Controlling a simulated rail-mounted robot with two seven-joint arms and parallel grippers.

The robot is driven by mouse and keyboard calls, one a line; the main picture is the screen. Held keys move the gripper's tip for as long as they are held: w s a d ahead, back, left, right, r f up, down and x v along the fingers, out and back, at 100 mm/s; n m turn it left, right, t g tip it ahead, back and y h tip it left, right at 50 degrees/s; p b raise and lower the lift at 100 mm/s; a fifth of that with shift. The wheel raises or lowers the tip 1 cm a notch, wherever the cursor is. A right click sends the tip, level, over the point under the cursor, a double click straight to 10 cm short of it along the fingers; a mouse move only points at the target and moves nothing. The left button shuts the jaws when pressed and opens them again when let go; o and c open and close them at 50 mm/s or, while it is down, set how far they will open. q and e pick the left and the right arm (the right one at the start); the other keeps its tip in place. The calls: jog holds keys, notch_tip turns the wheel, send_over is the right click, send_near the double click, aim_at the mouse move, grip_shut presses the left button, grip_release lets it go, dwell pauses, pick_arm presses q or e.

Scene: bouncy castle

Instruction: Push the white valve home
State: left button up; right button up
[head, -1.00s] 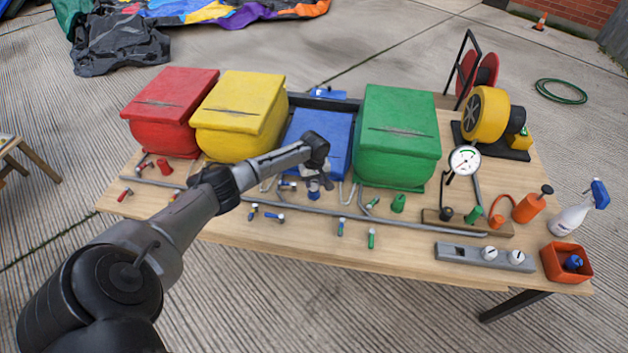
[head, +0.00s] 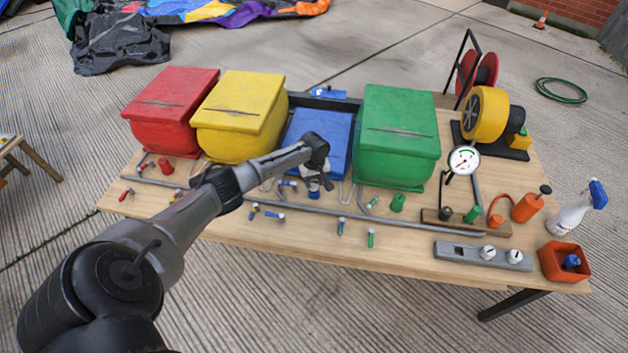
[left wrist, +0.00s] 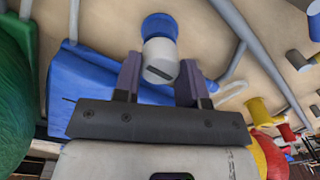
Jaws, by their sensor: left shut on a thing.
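The white valve (left wrist: 160,62), a short white cylinder with a dark slot in its near end, sits between the two fingers of my left gripper (left wrist: 163,78) in the left wrist view. The gripper is shut on it. Beyond the valve, in line with it, is a round blue fitting (left wrist: 159,27); the valve meets it, but how deep it sits cannot be told. In the head view my left gripper (head: 316,169) points down over the blue fitting (head: 314,187), in front of the blue bundle (head: 322,135). The gripper mostly hides the valve there. My right gripper is not in view.
Red (head: 165,108), yellow (head: 240,115) and green (head: 398,137) bundles stand along the wooden table (head: 340,253). A grey pipe and several small coloured levers lie around the gripper. At right are a gauge (head: 464,160), a grey rack (head: 470,252) with two white valves, and an orange bin (head: 565,262).

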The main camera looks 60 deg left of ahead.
pick_arm(q)
jog(key=shift+f, duration=0.4)
jog(key=o, duration=1)
notch_tip(320, 180, up, 14)
jog(key=p, duration=0.5)
jog(key=shift+f, duration=0.1)
